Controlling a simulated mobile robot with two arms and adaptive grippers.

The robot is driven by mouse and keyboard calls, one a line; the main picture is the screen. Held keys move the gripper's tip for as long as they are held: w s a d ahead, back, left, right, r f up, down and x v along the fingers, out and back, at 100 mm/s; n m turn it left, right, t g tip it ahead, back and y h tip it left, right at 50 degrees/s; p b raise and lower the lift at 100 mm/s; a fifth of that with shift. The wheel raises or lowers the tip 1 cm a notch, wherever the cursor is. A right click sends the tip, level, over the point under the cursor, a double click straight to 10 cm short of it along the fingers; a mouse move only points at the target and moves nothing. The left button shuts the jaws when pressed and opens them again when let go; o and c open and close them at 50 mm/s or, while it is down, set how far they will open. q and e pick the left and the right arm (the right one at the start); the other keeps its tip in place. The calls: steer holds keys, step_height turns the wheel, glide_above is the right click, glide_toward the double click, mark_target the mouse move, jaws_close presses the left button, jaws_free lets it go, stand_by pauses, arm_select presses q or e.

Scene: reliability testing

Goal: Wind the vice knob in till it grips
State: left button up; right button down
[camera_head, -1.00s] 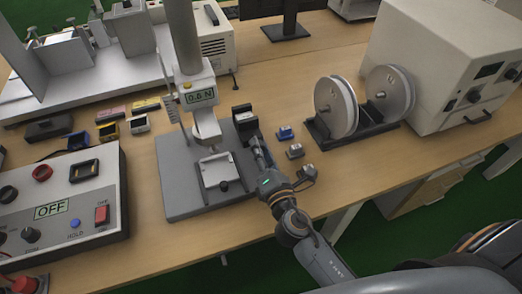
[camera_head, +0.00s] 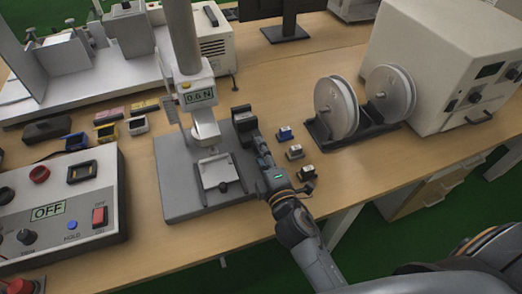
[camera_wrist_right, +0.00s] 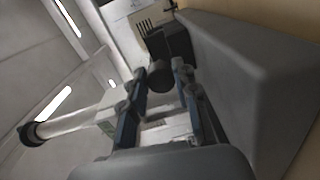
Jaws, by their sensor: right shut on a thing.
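The vice is a small black block (camera_head: 243,117) standing at the right edge of the grey test stand's base (camera_head: 178,192) in the head view. It also shows at the top of the right wrist view (camera_wrist_right: 172,42). Its round dark knob (camera_wrist_right: 160,76) faces my right gripper. My right gripper (camera_head: 258,141) reaches in from the lower right, its fingertips on either side of the knob. It is shut on the knob. In the head view the fingers hide the knob, and I cannot see the gap between the vice jaws clearly. My left gripper is not in view.
The stand's column carries a display reading 0.6 N (camera_head: 199,97), above a pale square tray (camera_head: 217,172). Several small blocks, one blue (camera_head: 285,133), lie just right of my gripper. A spool rack (camera_head: 335,145) stands farther right. A control box (camera_head: 70,205) is at left.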

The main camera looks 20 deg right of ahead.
steer(key=shift+m, duration=0.3)
steer(key=c, duration=1)
jaws_free()
steer(key=shift+w, duration=0.1)
steer(key=shift+s+r, duration=0.1)
steer(key=shift+s, duration=3.7)
